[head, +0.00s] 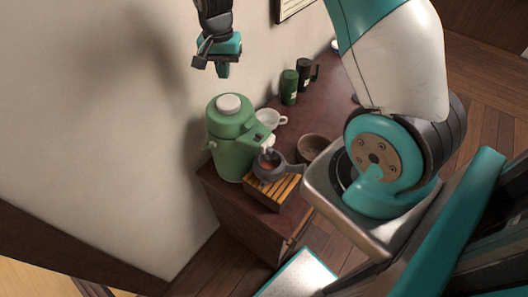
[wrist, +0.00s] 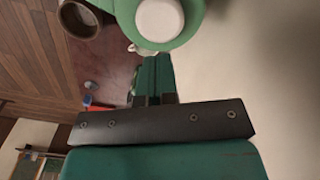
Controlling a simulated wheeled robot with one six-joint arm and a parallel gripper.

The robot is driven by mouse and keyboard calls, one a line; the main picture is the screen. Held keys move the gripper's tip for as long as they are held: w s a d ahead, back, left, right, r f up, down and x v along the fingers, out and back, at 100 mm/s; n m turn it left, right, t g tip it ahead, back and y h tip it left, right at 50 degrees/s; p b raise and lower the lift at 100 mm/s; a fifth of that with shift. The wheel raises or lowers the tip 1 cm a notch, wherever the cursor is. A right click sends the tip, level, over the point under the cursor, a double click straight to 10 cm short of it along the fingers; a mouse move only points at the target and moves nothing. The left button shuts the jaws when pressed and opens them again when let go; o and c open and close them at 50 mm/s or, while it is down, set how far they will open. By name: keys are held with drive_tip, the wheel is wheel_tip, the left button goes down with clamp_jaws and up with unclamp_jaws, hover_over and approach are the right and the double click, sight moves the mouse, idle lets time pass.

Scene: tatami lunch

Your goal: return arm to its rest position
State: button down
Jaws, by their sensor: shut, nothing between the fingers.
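My gripper (head: 223,68) hangs at the top of the head view, pointing down, above and behind the green dispenser. It is shut and empty, and apart from everything on the cabinet. In the wrist view its fingers (wrist: 154,75) are together, just below the green dispenser's white lid (wrist: 160,18). My upper arm and shoulder fill the right side of the head view. The forearm between them and the gripper is out of frame.
On the dark cabinet (head: 325,115) stand the green dispenser (head: 228,135), a white cup (head: 270,120), a brown bowl (head: 314,148), and a dark-handled pot (head: 268,165) on a slatted wooden stand (head: 272,190). A green canister (head: 289,86) and a dark mug (head: 304,74) stand farther back. The wall is close behind.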

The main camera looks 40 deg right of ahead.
drive_tip(key=s+a+r+n+y+b, duration=0.1)
drive_tip(key=s+a+r+n+b, duration=0.1)
drive_tip(key=s+a+n+b, duration=0.25)
drive_tip(key=s+a+r+n+y+b, duration=0.1)
drive_tip(key=s+a+r+n+b, duration=0.15)
drive_tip(key=s+a, duration=0.35)
drive_tip(key=s+a+n+b, duration=0.1)
drive_tip(key=s+a+n, duration=0.1)
drive_tip(key=s, duration=0.3)
drive_tip(key=s+a+n+y+b, duration=0.1)
drive_tip(key=s+a+n, duration=0.2)
drive_tip(key=s+n, duration=0.1)
drive_tip(key=s+a+r+n+y+b, duration=0.1)
drive_tip(key=s+a+n+b, duration=0.1)
drive_tip(key=s+n, duration=0.2)
drive_tip(key=s, duration=0.3)
drive_tip(key=shift+a, duration=0.2)
